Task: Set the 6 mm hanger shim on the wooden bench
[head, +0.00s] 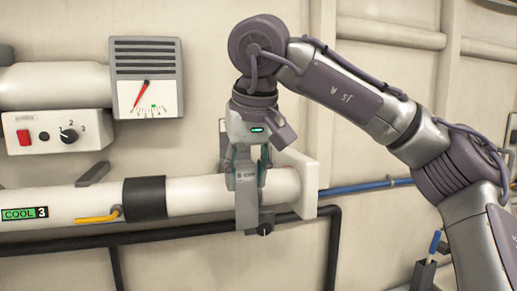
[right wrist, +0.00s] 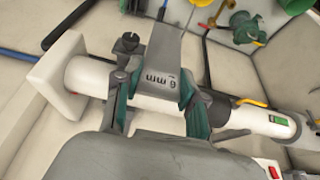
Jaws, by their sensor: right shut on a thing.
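The 6 mm hanger shim (right wrist: 160,52) is a grey piece marked "6 mm" in the right wrist view. My right gripper (right wrist: 154,88) is shut on it, one finger at each side. In the head view my right gripper (head: 247,172) points down at the white pipe, and the grey shim (head: 246,208) hangs in front of the pipe near its right end. I cannot tell whether the shim touches the pipe. A dark bolt with a knob (right wrist: 128,45) shows beside the shim. The wooden bench and my left gripper are not in view.
The white pipe (head: 200,194) runs along the wall with a black sleeve (head: 145,197) and a "COOL 3" label. A black rail (head: 180,235) runs below it. A gauge (head: 147,80) and a switch box (head: 58,132) are at upper left. A blue hose (head: 355,187) runs right.

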